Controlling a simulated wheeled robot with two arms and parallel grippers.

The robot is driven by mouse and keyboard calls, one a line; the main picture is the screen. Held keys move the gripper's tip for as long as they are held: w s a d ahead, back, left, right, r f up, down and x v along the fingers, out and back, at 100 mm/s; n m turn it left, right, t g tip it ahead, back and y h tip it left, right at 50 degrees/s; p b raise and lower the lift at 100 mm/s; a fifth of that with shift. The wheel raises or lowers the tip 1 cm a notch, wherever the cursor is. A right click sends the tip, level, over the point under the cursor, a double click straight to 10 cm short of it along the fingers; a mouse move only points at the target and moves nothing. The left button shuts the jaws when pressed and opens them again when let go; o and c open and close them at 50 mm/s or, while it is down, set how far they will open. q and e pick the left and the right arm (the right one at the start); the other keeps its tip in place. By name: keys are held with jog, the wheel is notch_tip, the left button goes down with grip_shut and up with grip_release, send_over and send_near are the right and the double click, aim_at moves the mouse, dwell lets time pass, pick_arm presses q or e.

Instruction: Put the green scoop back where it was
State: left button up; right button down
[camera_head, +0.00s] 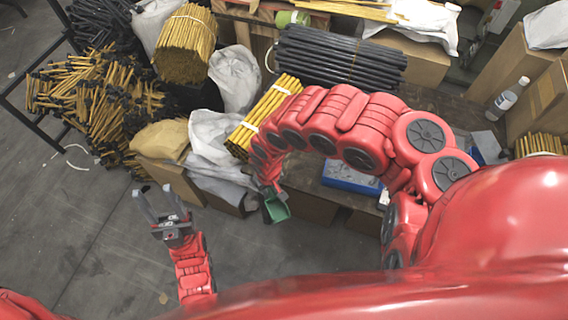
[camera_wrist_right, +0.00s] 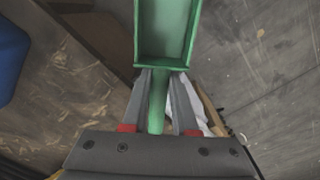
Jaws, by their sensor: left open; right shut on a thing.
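The green scoop (camera_head: 276,209) is in my right gripper (camera_head: 266,191), near the front edge of the workbench in the head view. In the right wrist view the scoop's tray (camera_wrist_right: 164,30) points away from me. My right gripper (camera_wrist_right: 160,100) is shut on the scoop's handle (camera_wrist_right: 157,105), with one finger on each side. The scoop is clear of any surface, as far as I can see. My left gripper (camera_head: 163,206) is open and empty over the floor, left of the scoop.
The workbench (camera_head: 310,177) carries a blue box (camera_head: 350,178). A clear bottle (camera_head: 507,98) stands at the right near cardboard boxes. White sacks lie left of the bench. The grey floor (camera_head: 85,240) at front left is free.

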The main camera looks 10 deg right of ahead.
jog(key=w+d+b, duration=0.2)
jog(key=w, duration=0.1)
jog(key=w+d+b, duration=0.1)
jog(key=w+d, duration=0.1)
jog(key=w, duration=0.2)
jog(key=w+d+b, duration=0.2)
jog(key=w+d, duration=0.1)
jog(key=w, duration=0.1)
jog(key=shift+f+b, duration=0.15)
jog(key=shift+b, duration=0.2)
jog(key=shift+w+d, duration=0.85)
jog(key=shift+w, duration=0.25)
jog(key=shift+w+d, duration=0.4)
jog(key=shift+w, duration=0.2)
jog(key=shift+d, duration=0.2)
